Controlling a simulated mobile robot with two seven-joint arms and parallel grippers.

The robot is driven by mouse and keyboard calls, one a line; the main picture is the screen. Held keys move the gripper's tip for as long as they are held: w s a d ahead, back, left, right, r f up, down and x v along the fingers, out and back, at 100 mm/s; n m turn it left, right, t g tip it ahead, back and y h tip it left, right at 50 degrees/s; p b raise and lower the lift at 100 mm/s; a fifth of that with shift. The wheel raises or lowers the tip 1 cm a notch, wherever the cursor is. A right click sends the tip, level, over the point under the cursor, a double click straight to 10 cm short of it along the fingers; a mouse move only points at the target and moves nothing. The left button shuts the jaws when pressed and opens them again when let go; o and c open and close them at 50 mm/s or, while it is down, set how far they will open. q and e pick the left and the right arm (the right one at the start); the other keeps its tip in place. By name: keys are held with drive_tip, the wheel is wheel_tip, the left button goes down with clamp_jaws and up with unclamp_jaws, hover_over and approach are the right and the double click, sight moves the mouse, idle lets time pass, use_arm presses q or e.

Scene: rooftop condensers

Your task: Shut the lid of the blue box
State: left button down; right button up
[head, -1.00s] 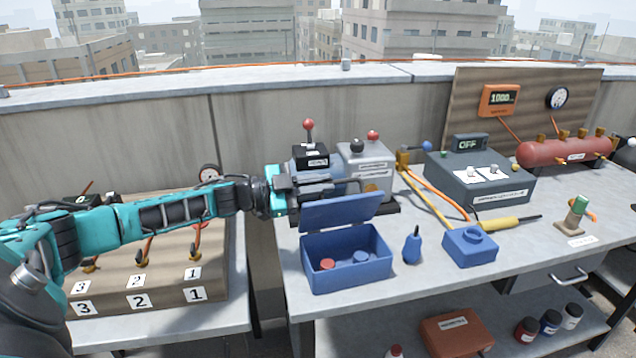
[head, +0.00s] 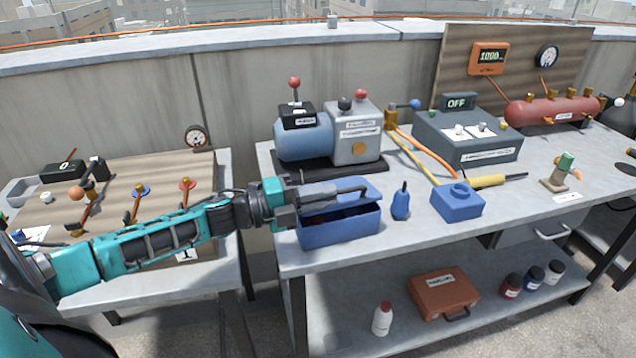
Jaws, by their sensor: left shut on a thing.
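The blue box (head: 342,229) stands near the front left edge of the main bench. Its blue lid (head: 372,187) is tilted low over the box. A dark gap shows between lid and front rim, so it is not flush. My left gripper (head: 352,190) reaches in from the left across the top of the box. It is shut on the lid, though its fingers hide part of the lid and where they touch it. The inside of the box is mostly hidden. My right gripper is not in view.
A blue bulb (head: 401,203) and a blue block with a round top (head: 457,200) stand right of the box. A grey-blue pump unit (head: 305,135) is behind it. A yellow-handled tool (head: 487,181) lies farther right. The bench front is clear.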

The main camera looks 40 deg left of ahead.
use_arm(q)
drive_tip(key=f+m, duration=0.1)
drive_tip(key=f+b, duration=0.1)
drive_tip(key=d+m, duration=0.1)
drive_tip(key=shift+s+f+m+b, duration=0.3)
drive_tip(key=shift+s+f, duration=0.1)
drive_tip(key=c, duration=1.5)
unclamp_jaws()
drive_tip(key=shift+o, duration=0.2)
drive_tip(key=v, duration=1.3)
drive_tip(key=shift+p, duration=0.4)
